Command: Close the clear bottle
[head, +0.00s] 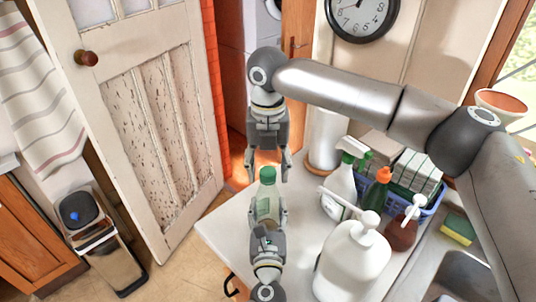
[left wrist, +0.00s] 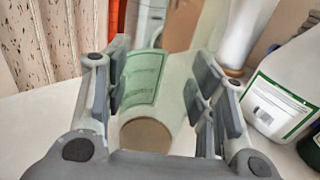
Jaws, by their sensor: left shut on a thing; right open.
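The clear bottle (head: 267,205) with a pale green label stands upright near the left edge of the white counter. A green cap (head: 267,173) sits at its top; I cannot tell whether it is screwed tight. My left gripper (head: 267,218) is shut around the bottle's body from the near side. In the left wrist view the bottle (left wrist: 147,85) is between the finger pads, and its cap is out of sight. My right gripper (head: 268,168) points down above the bottle, open, with its fingers on either side of and around the cap's height.
Right of the bottle stand a white pump bottle (head: 350,262), a spray bottle (head: 341,183), a brown pump bottle (head: 401,232) and a blue basket (head: 432,203). A sponge (head: 458,228) lies by the sink. The counter (head: 222,232) left of the bottle is clear.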

